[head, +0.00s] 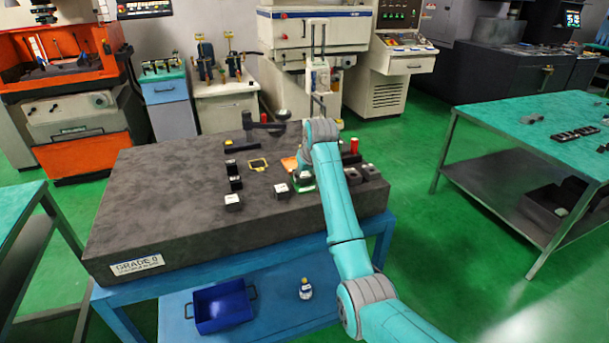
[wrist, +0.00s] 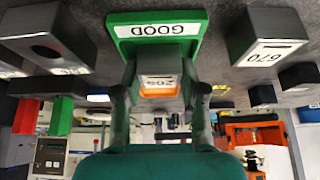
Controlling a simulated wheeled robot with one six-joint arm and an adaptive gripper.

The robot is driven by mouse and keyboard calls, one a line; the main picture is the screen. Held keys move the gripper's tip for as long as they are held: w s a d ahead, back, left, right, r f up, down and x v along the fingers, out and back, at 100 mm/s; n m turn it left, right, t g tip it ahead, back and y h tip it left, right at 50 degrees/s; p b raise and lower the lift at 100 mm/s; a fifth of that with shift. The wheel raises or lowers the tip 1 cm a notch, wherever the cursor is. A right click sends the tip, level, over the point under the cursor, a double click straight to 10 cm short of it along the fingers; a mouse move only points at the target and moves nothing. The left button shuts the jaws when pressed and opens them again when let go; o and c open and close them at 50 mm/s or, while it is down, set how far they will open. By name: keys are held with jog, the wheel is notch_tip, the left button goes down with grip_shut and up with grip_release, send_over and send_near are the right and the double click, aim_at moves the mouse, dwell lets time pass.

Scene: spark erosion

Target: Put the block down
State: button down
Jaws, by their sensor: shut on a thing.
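The block (wrist: 160,82), a small grey piece with a numbered white label, is held between the two fingers of my gripper (wrist: 160,98) in the wrist view. A green tray (wrist: 157,18) marked GOOD is right at the block. I cannot tell whether the block touches its floor. In the head view my arm covers most of the gripper, and a bit of the green tray (head: 305,186) shows beside it on the dark granite plate (head: 170,215).
A block labelled 670 (wrist: 268,48) stands beside the tray, and a dark block with a hole (wrist: 45,45) is on its other side.

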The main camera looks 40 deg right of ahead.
dwell(0.3)
jog(key=c, duration=0.7)
grip_release()
jog(key=shift+f, duration=0.15)
jog(key=shift+o, duration=0.2)
jog(key=v, duration=1.2)
jog(key=shift+r, duration=0.2)
